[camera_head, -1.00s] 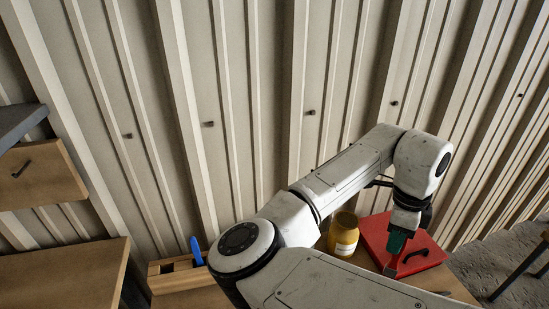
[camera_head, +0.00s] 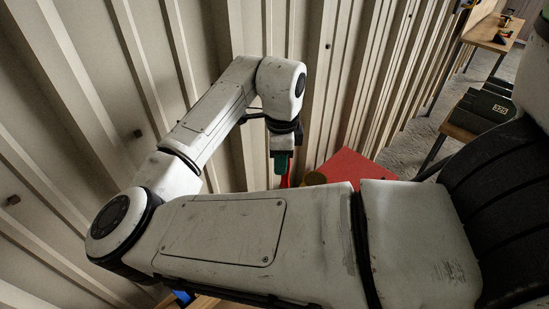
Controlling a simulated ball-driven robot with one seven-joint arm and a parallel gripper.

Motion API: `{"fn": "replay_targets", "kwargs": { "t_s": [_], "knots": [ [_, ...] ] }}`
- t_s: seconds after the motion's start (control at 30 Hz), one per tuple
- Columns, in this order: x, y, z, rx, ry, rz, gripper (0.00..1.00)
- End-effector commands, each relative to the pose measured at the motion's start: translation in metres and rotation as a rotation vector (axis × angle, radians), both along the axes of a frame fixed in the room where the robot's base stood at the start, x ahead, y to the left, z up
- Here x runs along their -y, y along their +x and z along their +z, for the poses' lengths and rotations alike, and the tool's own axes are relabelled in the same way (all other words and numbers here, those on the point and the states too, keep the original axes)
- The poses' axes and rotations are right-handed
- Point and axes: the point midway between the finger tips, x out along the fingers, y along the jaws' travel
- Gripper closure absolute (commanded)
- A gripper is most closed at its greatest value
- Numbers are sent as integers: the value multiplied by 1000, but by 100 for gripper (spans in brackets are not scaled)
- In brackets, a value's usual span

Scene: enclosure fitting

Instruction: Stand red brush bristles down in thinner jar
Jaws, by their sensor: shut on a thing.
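My gripper (camera_head: 281,165), with dark teal fingers, points down left of centre in the head view. It is shut on a thin red thing, which looks like the red brush (camera_head: 285,181). Only a short red strip shows below the fingers, and its bristles are hidden behind my arm.
A red box (camera_head: 352,164) lies right of the jar, partly behind my arm. A blue-handled thing (camera_head: 183,297) and a wooden edge (camera_head: 207,302) show at the bottom. A ribbed metal wall (camera_head: 220,35) stands close behind. A dark case (camera_head: 485,107) rests on a bench at right.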

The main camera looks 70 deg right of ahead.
Motion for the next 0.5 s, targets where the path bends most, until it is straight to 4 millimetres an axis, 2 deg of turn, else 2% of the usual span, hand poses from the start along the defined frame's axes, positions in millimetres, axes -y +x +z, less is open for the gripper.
{"fn": "replay_targets", "kwargs": {
  "t_s": [0.5],
  "knots": [
    [0,0,-38,1,1,1,100]
  ]
}}
